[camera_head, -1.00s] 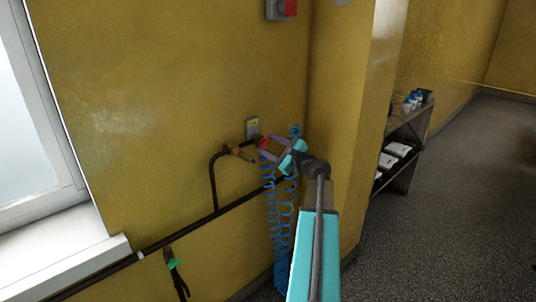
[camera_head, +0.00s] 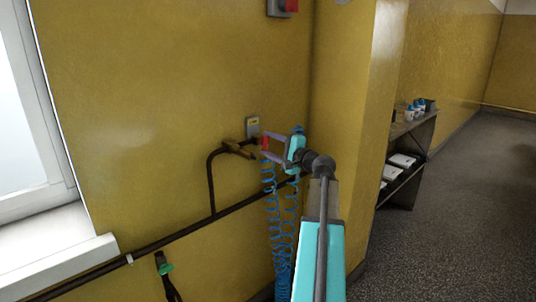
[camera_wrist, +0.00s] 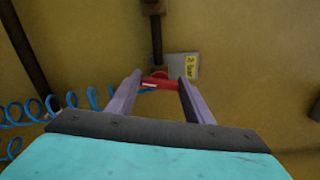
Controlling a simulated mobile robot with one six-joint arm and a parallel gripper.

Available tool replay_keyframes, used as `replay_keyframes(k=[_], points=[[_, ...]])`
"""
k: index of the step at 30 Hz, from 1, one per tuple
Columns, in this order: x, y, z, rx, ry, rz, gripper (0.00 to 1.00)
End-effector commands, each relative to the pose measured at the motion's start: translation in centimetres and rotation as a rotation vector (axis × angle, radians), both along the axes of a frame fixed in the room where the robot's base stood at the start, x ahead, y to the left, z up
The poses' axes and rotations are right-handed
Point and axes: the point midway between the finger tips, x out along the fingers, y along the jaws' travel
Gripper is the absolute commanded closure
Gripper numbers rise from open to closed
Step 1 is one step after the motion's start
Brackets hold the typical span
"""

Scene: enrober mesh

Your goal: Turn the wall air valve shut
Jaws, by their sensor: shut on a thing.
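The wall air valve has a brass body (camera_head: 238,148) on a dark pipe, with a red handle (camera_head: 265,143) at its right end. In the wrist view the red handle (camera_wrist: 160,83) lies crosswise between the tips of my two purple fingers. My gripper (camera_head: 264,146) reaches in from the right and is shut on the red handle, its fingers well apart around it. It also shows in the wrist view (camera_wrist: 159,80). The grip's contact points are small and partly hidden by the fingers.
A grey plate with a yellow label (camera_head: 253,127) is on the wall just above the valve. Blue coiled hose (camera_head: 280,220) hangs below my gripper. A dark pipe (camera_head: 150,245) runs along the wall. A shelf (camera_head: 402,160) stands beyond the wall corner on the right.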

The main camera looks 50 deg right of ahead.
Motion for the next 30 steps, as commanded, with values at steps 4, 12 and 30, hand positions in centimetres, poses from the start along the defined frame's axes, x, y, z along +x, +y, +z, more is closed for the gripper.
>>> replay_keyframes(k=[4,12,30], points=[[0.21,0.0,-0.09,-0.094,0.0,-0.001,0.76],[0.17,-0.02,0.08,-0.203,0.007,-0.002,0.76],[0.1,-0.07,0.29,-0.235,0.01,-0.003,0.46]])
